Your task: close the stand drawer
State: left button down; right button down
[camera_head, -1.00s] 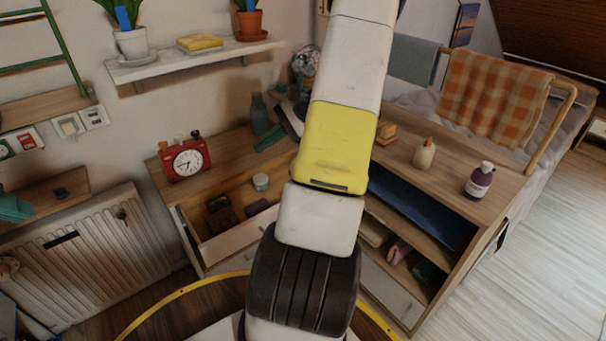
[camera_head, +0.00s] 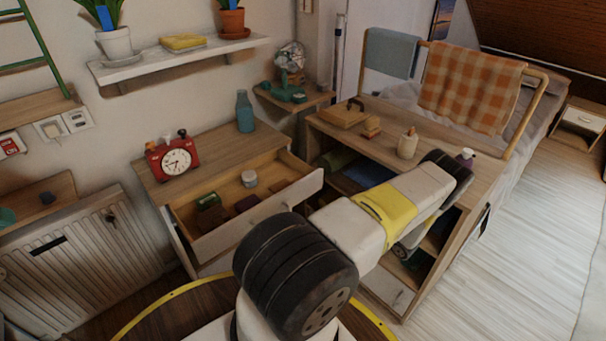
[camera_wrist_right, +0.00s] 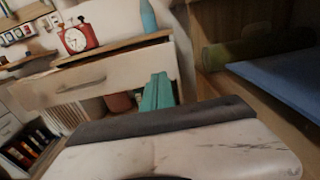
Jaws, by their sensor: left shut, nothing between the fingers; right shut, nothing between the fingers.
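The stand drawer (camera_head: 258,214) is pulled out of the wooden stand (camera_head: 222,150) below the red clock. A pale jar (camera_head: 249,179) and small dark boxes (camera_head: 212,217) lie inside it. In the right wrist view, the drawer front (camera_wrist_right: 118,78) shows its handle at left. My right gripper's teal fingers (camera_wrist_right: 157,92) are shut and empty, by the right end of that front; contact cannot be told. In the head view my own arm hides this gripper. My left gripper (camera_head: 7,217) is shut and empty, cut off at the left edge, away from the drawer.
A red clock (camera_head: 173,158) and blue bottle (camera_head: 245,111) stand on the stand. The open shelf unit (camera_head: 330,124) at right holds a blue item (camera_wrist_right: 278,80). A radiator (camera_head: 85,250) stands at left. Floor (camera_head: 540,230) is clear at right.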

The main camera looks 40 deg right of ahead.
aim_at(315, 180)
jog(key=w, duration=0.8)
jog(key=w+a, duration=0.1)
jog(key=w, duration=0.4)
jog(key=shift+w+a, duration=0.1)
